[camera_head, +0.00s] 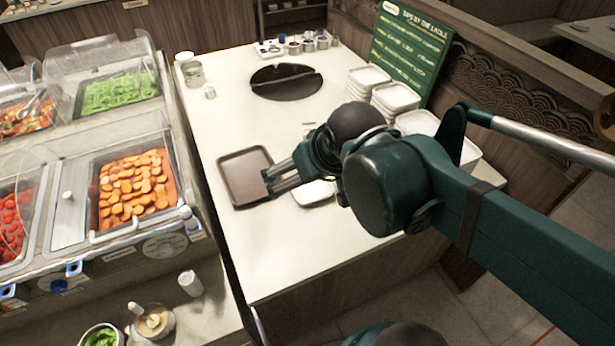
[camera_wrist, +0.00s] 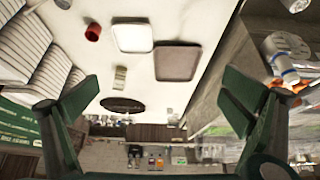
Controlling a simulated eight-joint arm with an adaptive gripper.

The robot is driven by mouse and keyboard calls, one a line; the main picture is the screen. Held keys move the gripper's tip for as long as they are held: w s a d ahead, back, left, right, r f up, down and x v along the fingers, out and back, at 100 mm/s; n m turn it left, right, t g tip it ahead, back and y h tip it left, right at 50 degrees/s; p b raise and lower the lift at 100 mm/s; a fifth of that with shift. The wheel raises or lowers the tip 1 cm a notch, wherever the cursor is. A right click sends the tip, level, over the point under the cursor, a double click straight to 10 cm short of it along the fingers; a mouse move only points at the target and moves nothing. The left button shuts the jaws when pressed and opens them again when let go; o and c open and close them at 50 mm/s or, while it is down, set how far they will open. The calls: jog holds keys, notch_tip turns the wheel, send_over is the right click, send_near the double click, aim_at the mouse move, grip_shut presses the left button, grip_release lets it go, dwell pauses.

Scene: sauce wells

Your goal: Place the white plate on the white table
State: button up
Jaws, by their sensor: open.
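A white square plate (camera_head: 313,193) lies on the white table (camera_head: 235,122), just right of a brown tray (camera_head: 245,175); my arm partly hides it in the head view. The wrist view shows the white plate (camera_wrist: 133,38) fully, flat beside the brown tray (camera_wrist: 178,62). My gripper (camera_head: 268,182) appears over the tray's right edge in the head view, beside the plate. In the wrist view my gripper (camera_wrist: 160,95) has its fingers wide apart with nothing between them. Its height above the table is hard to tell.
Stacks of white dishes (camera_head: 395,96) stand at the table's right, before a green menu board (camera_head: 411,50). A dark round inset (camera_head: 286,82) and small jars are farther back. A food counter with carrots (camera_head: 135,187) borders the left. A red cup (camera_wrist: 93,32) shows in the wrist view.

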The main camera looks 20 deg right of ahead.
jog(key=shift+s+a+r+t, duration=0.1)
jog(key=shift+s+a+t, duration=0.05)
jog(key=shift+s, duration=0.25)
jog(key=shift+s+a+t, duration=0.1)
jog(key=shift+s+t, duration=0.05)
jog(key=shift+s, duration=0.25)
